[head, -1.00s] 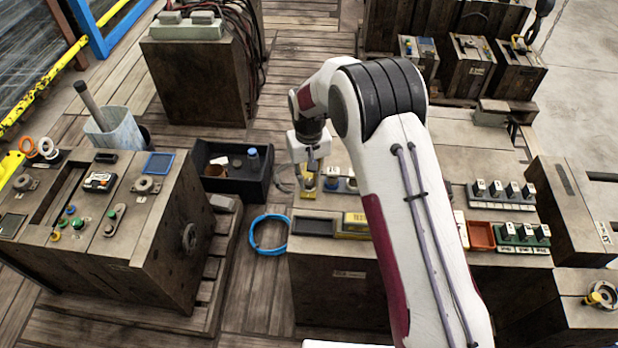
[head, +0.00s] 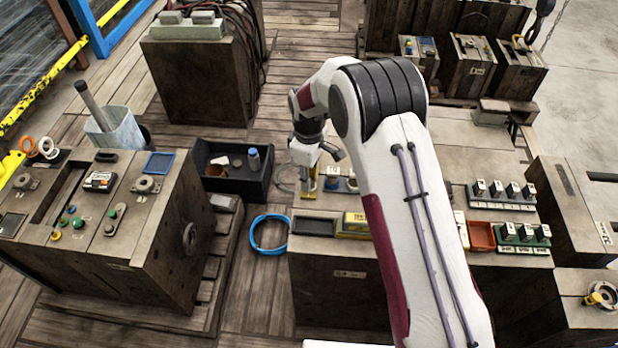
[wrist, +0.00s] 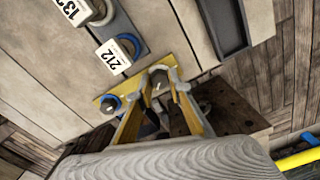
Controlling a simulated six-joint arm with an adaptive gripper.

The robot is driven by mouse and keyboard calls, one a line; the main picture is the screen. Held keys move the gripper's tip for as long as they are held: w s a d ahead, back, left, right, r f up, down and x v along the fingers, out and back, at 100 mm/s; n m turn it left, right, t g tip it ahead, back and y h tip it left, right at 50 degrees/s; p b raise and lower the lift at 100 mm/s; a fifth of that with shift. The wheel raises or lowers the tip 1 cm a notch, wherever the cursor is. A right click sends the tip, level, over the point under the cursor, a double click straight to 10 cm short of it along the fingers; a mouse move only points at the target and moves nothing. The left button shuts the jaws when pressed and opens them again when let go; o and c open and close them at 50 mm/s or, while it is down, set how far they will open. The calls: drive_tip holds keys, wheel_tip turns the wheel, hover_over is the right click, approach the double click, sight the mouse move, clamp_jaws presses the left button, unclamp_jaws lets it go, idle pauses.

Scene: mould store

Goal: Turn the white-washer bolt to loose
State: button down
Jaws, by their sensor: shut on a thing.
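The white-washer bolt (wrist: 158,78) stands on a yellow plate (wrist: 131,91) in the wrist view, with a pale ring showing around its head. My gripper (wrist: 161,95) reaches it from above with its yellow-faced fingers, shut on the bolt head. The blue-washer bolt (wrist: 108,104) sits at the other end of the same plate, apart from the fingers. In the head view my gripper (head: 308,191) points down at the near left edge of the middle bench, and the fingers and wrist largely hide the bolt there.
In the wrist view, a 212 tag (wrist: 112,57) hangs beside a blue ring near the plate. A dark tray (wrist: 232,30) is close by. In the head view, a yellow block (head: 356,221) lies in front and a black bin (head: 232,171) stands left.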

drive_tip(key=n, duration=0.4)
drive_tip(key=shift+s+d+f, duration=0.1)
drive_tip(key=shift+s+f, duration=0.05)
drive_tip(key=shift+f, duration=0.05)
drive_tip(key=shift+n, duration=1.7)
drive_tip(key=c, duration=1.8)
unclamp_jaws()
drive_tip(key=shift+c, duration=0.2)
drive_tip(key=shift+r, duration=0.1)
drive_tip(key=shift+r, duration=3.75)
